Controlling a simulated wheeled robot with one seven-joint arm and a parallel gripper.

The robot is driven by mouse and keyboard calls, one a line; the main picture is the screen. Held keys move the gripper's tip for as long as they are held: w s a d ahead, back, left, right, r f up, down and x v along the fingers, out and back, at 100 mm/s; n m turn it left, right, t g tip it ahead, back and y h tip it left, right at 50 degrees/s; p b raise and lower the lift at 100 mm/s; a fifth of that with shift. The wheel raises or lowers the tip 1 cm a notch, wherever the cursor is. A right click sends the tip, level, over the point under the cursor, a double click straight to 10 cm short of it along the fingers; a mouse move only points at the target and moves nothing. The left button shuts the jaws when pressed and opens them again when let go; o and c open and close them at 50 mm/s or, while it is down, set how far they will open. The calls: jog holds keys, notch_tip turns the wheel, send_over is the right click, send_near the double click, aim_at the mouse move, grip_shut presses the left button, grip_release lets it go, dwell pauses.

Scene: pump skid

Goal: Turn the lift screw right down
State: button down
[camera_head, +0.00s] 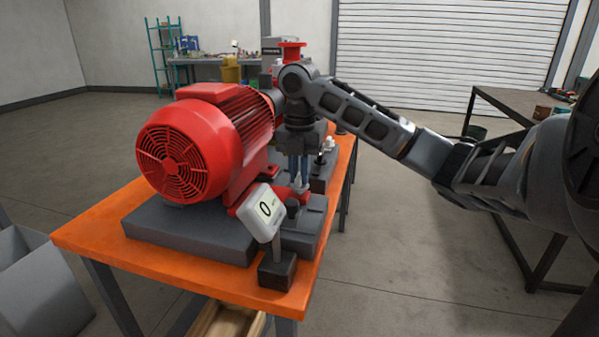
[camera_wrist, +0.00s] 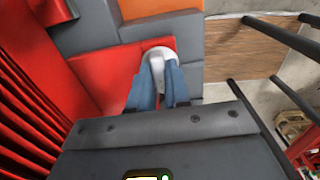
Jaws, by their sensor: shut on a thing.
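My gripper (camera_head: 299,178) points down beside the red motor (camera_head: 200,145), over its near right foot. In the wrist view my gripper (camera_wrist: 158,72) has its two blue fingers closed on a pale, rounded screw head, which I take as the lift screw (camera_wrist: 157,52). The screw stands on the red motor foot (camera_wrist: 105,75). The fingers hide much of it, so its height cannot be told.
The motor sits on a grey base plate (camera_head: 185,232) on an orange table (camera_head: 100,226). A dark knob (camera_head: 292,207) is close to my fingers, behind the readout. The motor's ribbed side is close on the left in the wrist view. Open floor lies right of the table.

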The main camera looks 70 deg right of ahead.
aim_at(299, 175)
dwell(0.4)
jog(key=c, duration=1.1)
grip_release()
jog(key=shift+r, duration=0.1)
notch_tip(299, 175, up, 8)
jog(key=shift+f+p, duration=0.2)
jog(key=shift+p, duration=0.2)
